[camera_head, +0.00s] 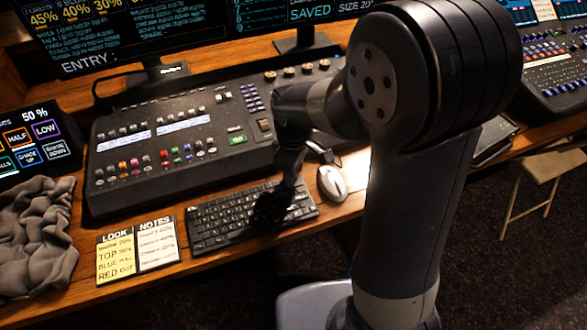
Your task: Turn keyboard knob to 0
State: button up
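The black keyboard (222,216) lies on the wooden desk in front of the mixing console. My gripper (268,218) is small and dark in this view and points down over the keyboard's right half. Its fingers blend with the dark keys, so I cannot tell whether they are open or shut, or whether they touch anything. No keyboard knob can be made out; the gripper and wrist cover part of the keyboard's right side.
The mixing console (110,190) stands just behind the keyboard. A white mouse (332,184) lies right of it. Note cards (157,243) and a crumpled grey cloth (35,235) lie to the left. Monitors (120,28) stand behind. A folding chair (540,165) is at the right.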

jog(key=shift+r, duration=0.1)
notch_tip(320, 180, up, 11)
jog(key=shift+f+p, duration=0.2)
jog(key=shift+p, duration=0.1)
dwell(0.4)
notch_tip(320, 180, down, 11)
jog(key=shift+b, duration=0.35)
jog(key=shift+m, duration=0.3)
jog(key=shift+r, duration=0.2)
